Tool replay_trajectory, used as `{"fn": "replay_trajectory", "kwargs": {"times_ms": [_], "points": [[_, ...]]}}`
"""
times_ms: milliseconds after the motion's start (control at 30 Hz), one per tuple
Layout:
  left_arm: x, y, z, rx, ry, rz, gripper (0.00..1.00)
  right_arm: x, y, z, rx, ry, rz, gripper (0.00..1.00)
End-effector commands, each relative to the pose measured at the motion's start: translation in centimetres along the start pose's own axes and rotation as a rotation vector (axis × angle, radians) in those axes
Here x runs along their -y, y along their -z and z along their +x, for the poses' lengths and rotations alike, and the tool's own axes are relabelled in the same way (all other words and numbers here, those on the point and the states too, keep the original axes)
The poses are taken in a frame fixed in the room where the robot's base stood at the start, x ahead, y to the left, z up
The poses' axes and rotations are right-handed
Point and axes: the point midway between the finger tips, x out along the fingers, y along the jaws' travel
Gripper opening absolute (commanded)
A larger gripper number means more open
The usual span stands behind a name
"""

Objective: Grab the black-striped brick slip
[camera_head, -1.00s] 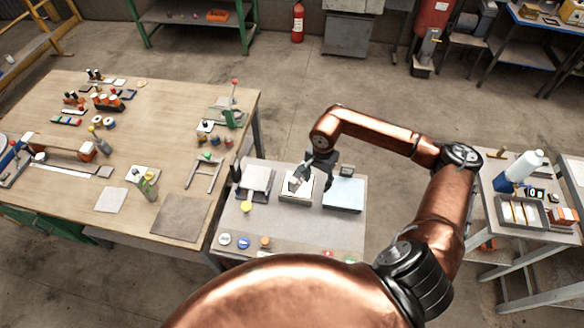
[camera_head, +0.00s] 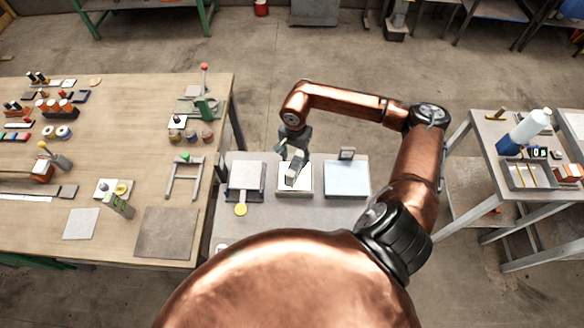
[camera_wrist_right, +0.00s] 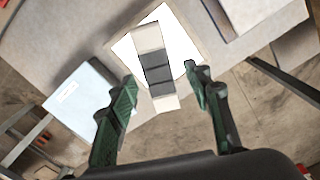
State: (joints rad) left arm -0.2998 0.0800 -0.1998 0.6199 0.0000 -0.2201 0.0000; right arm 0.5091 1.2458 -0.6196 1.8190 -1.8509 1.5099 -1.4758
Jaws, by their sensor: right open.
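The black-striped brick slip (camera_wrist_right: 148,40) is a pale, narrow bar with dark grey and black bands across its middle. In the right wrist view it lies over a bright white square pad (camera_wrist_right: 180,42), and its lower part reaches between my fingers. My right gripper (camera_wrist_right: 160,74) is open, with one green-padded finger on each side of the slip and gaps visible to both. In the head view the right gripper (camera_head: 292,156) is over the pad, and the slip's pale end (camera_head: 294,172) shows beneath it. The fingers partly hide the slip there. My left gripper is not in view.
A pale blue-white plate (camera_head: 346,180) lies right of the pad, with a small dark upright item (camera_head: 346,154) behind it. The wooden bench (camera_head: 120,150) further left is crowded.

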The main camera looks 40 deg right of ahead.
Motion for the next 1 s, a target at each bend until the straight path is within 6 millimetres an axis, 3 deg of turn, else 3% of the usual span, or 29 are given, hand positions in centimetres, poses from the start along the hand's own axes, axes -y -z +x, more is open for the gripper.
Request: {"fn": "replay_trajectory", "kwargs": {"times_ms": [533, 833, 1000], "points": [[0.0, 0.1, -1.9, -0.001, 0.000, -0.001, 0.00, 0.0, -0.1, 6.4, 0.002, -0.001, -0.002, 0.46], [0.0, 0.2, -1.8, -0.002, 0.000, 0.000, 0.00, 0.0, 0.0, 6.9, 0.001, 0.000, -0.003, 0.45], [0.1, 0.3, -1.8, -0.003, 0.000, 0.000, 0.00, 0.0, 0.0, 6.9, 0.001, 0.000, -0.003, 0.33]]}}
